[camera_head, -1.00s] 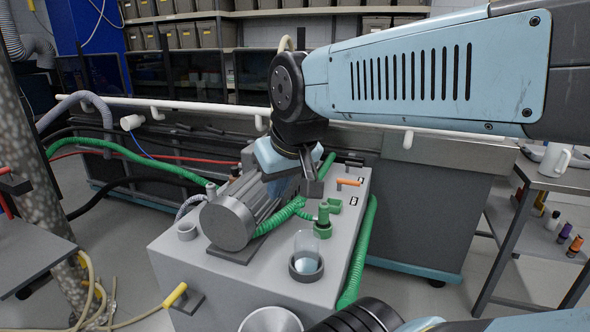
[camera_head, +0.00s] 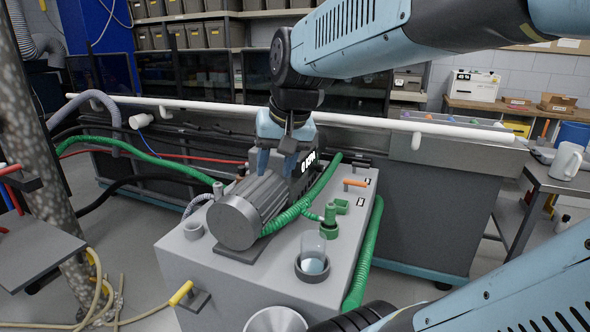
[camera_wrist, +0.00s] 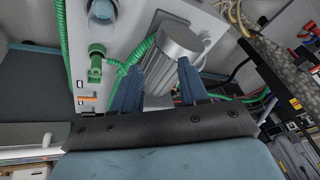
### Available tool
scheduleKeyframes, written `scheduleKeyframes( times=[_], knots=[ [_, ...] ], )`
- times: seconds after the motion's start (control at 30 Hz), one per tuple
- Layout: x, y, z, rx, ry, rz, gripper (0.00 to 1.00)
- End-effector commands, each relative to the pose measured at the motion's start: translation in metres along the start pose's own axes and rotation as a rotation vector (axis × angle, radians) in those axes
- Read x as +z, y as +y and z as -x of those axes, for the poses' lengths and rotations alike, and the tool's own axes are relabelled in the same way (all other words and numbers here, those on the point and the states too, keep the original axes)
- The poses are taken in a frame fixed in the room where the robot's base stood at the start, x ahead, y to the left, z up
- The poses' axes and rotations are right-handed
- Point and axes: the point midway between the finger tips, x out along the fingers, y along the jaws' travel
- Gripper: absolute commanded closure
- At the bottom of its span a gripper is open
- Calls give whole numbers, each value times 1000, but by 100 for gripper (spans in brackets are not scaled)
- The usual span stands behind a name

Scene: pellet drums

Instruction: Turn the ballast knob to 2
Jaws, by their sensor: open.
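No ballast knob can be made out for certain. The grey ribbed pump (camera_head: 235,220) lies on top of a grey cabinet (camera_head: 205,262); it also shows in the wrist view (camera_wrist: 181,42). At its far end is a dark block with white marks (camera_head: 308,161), partly covered by my gripper. My gripper (camera_head: 276,163) is open above the pump's far end, fingers pointing down. In the wrist view its two blue fingers (camera_wrist: 158,86) stand apart on either side of the pump's ribbed body, with nothing seen held between them.
A green hose (camera_head: 303,207) runs beside the pump to a green fitting (camera_head: 330,222). A glass vessel with bluish liquid (camera_head: 312,255) and an orange-handled valve (camera_head: 355,183) are on the cabinet top. A white pipe (camera_head: 400,124) crosses behind.

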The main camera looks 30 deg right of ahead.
Motion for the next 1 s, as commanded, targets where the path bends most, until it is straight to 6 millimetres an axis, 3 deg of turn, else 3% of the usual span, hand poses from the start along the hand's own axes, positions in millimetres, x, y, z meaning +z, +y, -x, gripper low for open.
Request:
scheduleKeyframes(
  times=[0.17,0.47,0.77,1.0],
  knots=[
    [-46,1,-12,-29,-74,-214,39],
    [-121,17,-39,-89,-189,-567,39],
    [-195,55,-77,-161,-304,-920,39],
    [-249,103,-114,-234,-398,-1200,39]
  ],
)
